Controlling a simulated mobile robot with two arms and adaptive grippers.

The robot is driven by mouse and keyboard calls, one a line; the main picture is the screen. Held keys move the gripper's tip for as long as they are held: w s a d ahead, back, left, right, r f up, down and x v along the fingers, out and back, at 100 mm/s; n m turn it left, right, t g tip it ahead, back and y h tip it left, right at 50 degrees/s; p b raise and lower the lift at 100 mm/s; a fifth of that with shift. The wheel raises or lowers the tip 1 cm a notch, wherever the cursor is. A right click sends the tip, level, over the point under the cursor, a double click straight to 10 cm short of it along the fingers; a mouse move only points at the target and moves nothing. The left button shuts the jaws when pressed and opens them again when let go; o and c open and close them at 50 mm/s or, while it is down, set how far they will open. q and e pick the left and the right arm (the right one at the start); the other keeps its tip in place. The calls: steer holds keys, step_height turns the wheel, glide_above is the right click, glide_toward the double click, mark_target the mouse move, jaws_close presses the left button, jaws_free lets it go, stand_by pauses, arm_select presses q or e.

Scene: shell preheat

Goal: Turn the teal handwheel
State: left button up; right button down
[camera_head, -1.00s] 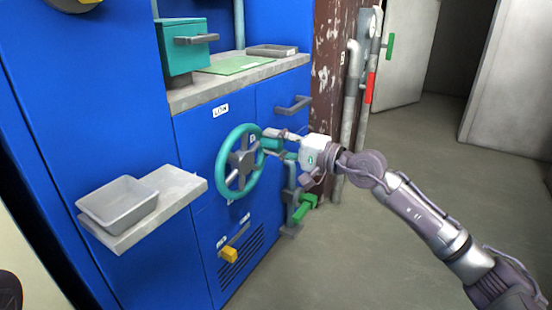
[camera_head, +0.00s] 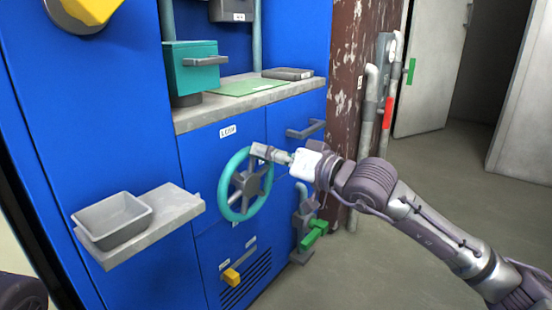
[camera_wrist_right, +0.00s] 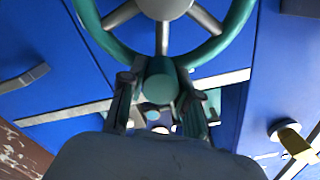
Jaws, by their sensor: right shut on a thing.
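The teal handwheel (camera_head: 230,166) stands upright on the blue cabinet front, with grey spokes and hub. My right gripper (camera_head: 260,152) is at its upper right rim. In the right wrist view, the wheel rim (camera_wrist_right: 216,47) crosses the top. The wheel's teal grip knob (camera_wrist_right: 158,78) sits between the two fingers of my right gripper (camera_wrist_right: 158,88), which is shut on it. In the head view, the fingers mostly hide this knob. My left gripper is out of view.
A grey shelf (camera_head: 185,207) with a grey tray (camera_head: 112,218) juts out left of the wheel. A yellow-handled lever (camera_head: 231,276) is below it. A green-handled valve (camera_head: 314,233) stands to the right. A counter (camera_head: 190,119) with a teal box (camera_head: 190,72) is above. Open floor lies right.

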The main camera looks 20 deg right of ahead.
steer(key=shift+s+a+n+b, duration=0.4)
steer(key=shift+a+n, duration=0.15)
steer(key=shift+n, duration=0.35)
steer(key=shift+s+a+n+b, duration=0.25)
steer(key=shift+s+a+n, duration=0.2)
steer(key=shift+n, duration=0.45)
steer(key=c, duration=0.8)
jaws_free()
steer(key=shift+r, duration=0.1)
steer(key=shift+d, duration=0.1)
steer(key=shift+v, duration=5.9)
